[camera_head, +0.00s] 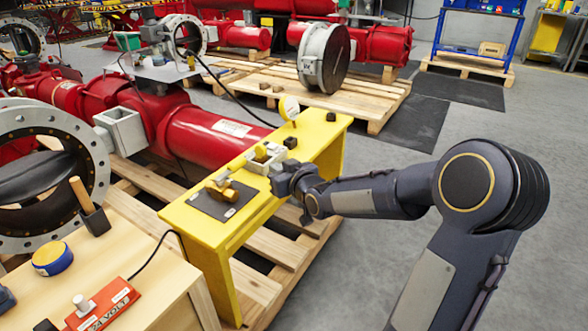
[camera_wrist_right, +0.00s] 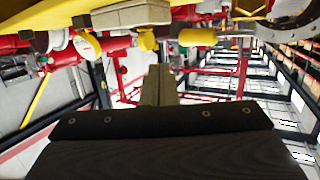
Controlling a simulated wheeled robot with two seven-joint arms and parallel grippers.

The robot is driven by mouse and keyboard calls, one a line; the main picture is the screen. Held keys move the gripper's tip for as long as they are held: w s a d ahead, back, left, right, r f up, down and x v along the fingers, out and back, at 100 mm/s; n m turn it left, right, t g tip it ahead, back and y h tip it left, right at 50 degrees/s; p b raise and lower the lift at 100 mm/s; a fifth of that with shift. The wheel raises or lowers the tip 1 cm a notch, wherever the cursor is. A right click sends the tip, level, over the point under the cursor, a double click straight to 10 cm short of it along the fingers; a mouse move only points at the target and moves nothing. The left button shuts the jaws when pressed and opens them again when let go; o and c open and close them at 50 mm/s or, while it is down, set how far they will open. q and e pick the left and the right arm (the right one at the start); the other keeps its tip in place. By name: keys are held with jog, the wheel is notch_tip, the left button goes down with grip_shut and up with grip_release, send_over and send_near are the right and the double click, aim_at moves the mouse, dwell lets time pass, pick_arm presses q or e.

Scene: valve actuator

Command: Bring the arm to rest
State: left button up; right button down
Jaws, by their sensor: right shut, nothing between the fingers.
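My right arm (camera_head: 375,195) reaches in from the lower right, dark grey with a large round joint. The head view does not clearly show whether the gripper touches the tray. My left gripper is not in view.
A dark mat with a brass fitting (camera_head: 222,192) lies on the yellow bench; a round gauge (camera_head: 289,108) stands farther back. A wooden table (camera_head: 150,230) holds a mallet (camera_head: 90,208) and a red box (camera_head: 103,305). Red actuators lie left and behind. Grey floor is open at right.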

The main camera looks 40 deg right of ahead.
jog(key=s+a+f+g+y+p, duration=0.1)
jog(key=s+a+g+y, duration=0.3)
jog(key=s, duration=0.7)
jog(key=s+a+f+m+g+h+p, duration=0.1)
jog(key=s+a+g, duration=0.1)
jog(key=s+a, duration=0.65)
jog(key=s+a+g+y+p, duration=0.1)
jog(key=s+a+g+y, duration=0.2)
jog(key=s, duration=1.1)
notch_tip(320, 180, up, 32)
jog(key=h+p, duration=0.1)
jog(key=p, duration=3)
jog(key=shift+w+f+g+h, duration=0.25)
jog(key=shift+w+g+h, duration=0.05)
jog(key=shift+w+g, duration=0.1)
jog(key=shift+d, duration=0.1)
